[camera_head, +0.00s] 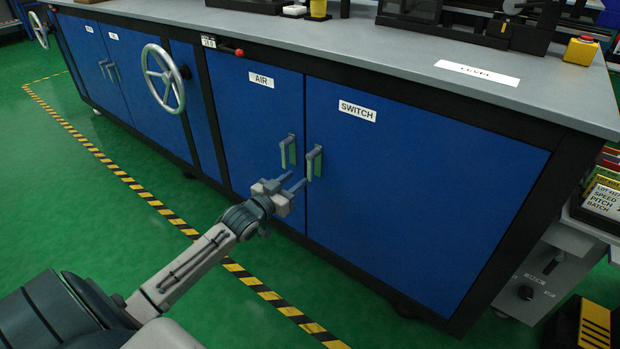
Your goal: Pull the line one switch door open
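The blue switch door (400,190) carries a white SWITCH label (357,110) and looks shut, flush in the dark frame. Its grey upright handle (314,162) is at the door's upper left edge. My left gripper (295,185) is just below and left of this handle, in front of the seam between the two doors. Its two fingers are spread apart with nothing between them. The fingers appear short of the handle; the exact gap is hard to judge. My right gripper is not in view.
The blue AIR door (255,125) with its own handle (288,152) is directly left. A white handwheel (163,78) sticks out farther left. A grey worktop (420,75) overhangs the doors. Green floor (150,235) with a striped line (240,272) is clear in front.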

